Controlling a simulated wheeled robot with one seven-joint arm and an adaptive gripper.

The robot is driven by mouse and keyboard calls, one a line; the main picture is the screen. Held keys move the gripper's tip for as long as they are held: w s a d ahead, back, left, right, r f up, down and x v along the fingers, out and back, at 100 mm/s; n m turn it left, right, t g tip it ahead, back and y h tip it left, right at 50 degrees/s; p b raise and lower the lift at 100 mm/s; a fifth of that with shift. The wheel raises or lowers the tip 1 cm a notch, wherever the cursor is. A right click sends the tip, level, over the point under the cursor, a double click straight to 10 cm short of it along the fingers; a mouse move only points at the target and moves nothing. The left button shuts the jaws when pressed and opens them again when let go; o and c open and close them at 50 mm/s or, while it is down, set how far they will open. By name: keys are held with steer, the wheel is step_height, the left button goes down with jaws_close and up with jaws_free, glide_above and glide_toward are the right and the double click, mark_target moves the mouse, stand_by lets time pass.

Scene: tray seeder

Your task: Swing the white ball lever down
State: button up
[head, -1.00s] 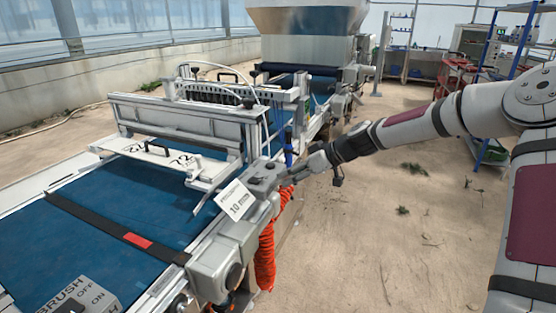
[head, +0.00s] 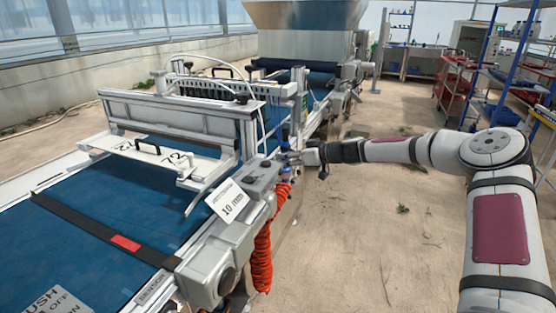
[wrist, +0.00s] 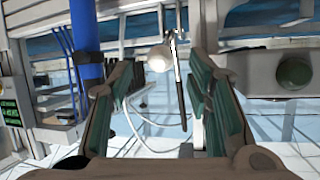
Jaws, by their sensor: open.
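The white ball (wrist: 159,58) of the lever shows in the wrist view, ahead of my gripper and between its two fingers as seen from there. A thin dark rod stands just right of the ball, and I cannot tell whether it belongs to the lever. My gripper (wrist: 163,80) is open, with a finger on each side and nothing held. I see no finger touching the ball. In the head view my gripper (head: 291,158) is at the right side of the seeder, beside the grey control box. The ball cannot be made out there.
A blue upright cylinder (wrist: 86,40) stands close to the left finger in the wrist view. An orange coiled hose (head: 262,258) hangs below the seeder's side.

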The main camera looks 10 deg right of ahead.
steer(key=shift+x, duration=2.55)
jaws_close()
